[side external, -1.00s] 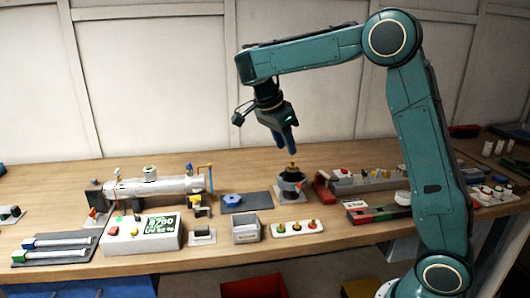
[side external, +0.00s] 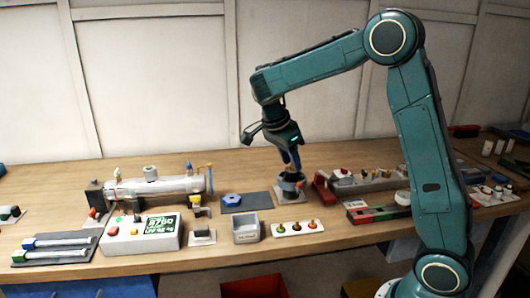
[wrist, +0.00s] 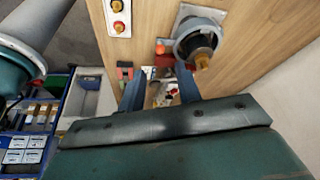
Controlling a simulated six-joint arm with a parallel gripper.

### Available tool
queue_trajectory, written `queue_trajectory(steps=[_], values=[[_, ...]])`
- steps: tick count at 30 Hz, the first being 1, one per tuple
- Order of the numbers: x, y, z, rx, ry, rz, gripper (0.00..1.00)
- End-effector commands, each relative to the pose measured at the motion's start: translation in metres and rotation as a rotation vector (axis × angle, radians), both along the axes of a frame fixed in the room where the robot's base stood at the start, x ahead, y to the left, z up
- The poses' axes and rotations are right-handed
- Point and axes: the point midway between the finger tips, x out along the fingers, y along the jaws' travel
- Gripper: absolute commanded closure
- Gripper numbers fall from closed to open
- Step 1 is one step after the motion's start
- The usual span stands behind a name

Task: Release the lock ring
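A round grey fixture (side external: 290,186) with a dark collar and a brass-coloured top stands on the bench; it also shows in the wrist view (wrist: 198,42). I cannot tell for sure which part is the lock ring. A blue ring-shaped piece (side external: 231,200) lies on a dark mat. My gripper (side external: 294,166) points down just above the round fixture. In the wrist view its two blue fingers (wrist: 160,84) are apart with nothing clearly between them, and the fixture lies beyond the right fingertip. Contact with the fixture cannot be made out.
A steel cylinder reactor (side external: 155,187) lies at the left, behind a display box (side external: 145,234). A grey open bin (side external: 246,230) and a white button plate (side external: 297,227) sit in front of the fixture. A red block (side external: 323,190) stands close on its right. The bench behind is clear.

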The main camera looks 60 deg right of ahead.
Motion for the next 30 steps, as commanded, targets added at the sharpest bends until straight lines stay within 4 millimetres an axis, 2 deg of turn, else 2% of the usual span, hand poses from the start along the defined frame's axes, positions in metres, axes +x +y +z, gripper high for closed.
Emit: queue_trajectory(steps=[9,15,21,30], values=[[-0.008,-0.018,-0.046,0.000,0.004,-0.002,0.66],[-0.011,-0.025,-0.066,0.001,0.002,-0.001,0.66],[-0.012,-0.029,-0.076,0.001,0.000,0.000,0.66],[-0.012,-0.029,-0.077,0.001,-0.001,0.000,0.66]])
